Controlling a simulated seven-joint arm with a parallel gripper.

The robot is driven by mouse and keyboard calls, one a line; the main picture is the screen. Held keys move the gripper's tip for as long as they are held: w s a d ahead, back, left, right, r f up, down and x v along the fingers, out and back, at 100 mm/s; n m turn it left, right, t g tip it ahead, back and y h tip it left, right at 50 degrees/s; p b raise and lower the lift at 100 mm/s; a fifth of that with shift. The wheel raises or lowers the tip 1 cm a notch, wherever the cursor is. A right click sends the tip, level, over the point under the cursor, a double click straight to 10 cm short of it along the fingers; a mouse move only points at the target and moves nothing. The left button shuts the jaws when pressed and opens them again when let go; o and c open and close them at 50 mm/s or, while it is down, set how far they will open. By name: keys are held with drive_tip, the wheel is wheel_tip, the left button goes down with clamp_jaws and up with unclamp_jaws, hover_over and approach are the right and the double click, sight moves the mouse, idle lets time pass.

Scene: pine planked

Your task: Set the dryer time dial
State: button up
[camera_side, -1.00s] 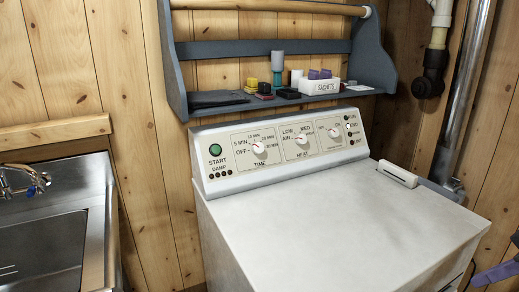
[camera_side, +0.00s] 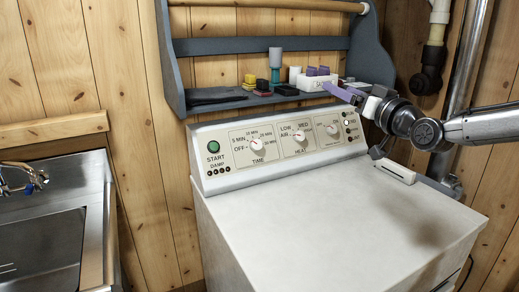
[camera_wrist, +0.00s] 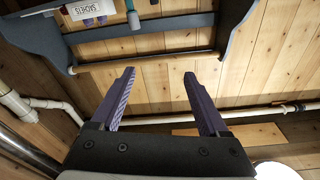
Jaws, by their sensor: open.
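The dryer time dial (camera_side: 257,143) is a white knob with a red pointer, on the left part of the control panel (camera_side: 213,182). Printed marks OFF, 5 MIN and more minutes stand around it, and its pointer leans up and left. The heat dial (camera_side: 299,135) and a third dial (camera_side: 331,128) sit to its right. My gripper (camera_side: 338,92) is at the shelf's right end, above the panel and well right of the time dial. In the wrist view my gripper (camera_wrist: 158,80) has two purple fingers spread apart with nothing between them. The dials are not in the wrist view.
A blue-grey shelf (camera_side: 230,48) above the panel holds a white sachets box, small blocks and a cup-topped bottle. The white dryer top (camera_side: 320,210) is mostly clear. A sink (camera_side: 45,250) stands left; pipes (camera_side: 458,110) run up the right wall.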

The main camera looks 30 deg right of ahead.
drive_tip(key=w+a+f+h, duration=0.1)
drive_tip(key=w+a+f, duration=0.2)
drive_tip(key=w+f, duration=0.6)
drive_tip(key=g, duration=0.1)
approach(258, 147)
drive_tip(key=shift+y, duration=0.3)
drive_tip(key=w, duration=0.6)
drive_tip(key=w+d, duration=0.1)
drive_tip(key=w, duration=0.2)
drive_tip(key=shift+r, duration=0.1)
drive_tip(key=shift+s, duration=0.1)
clamp_jaws()
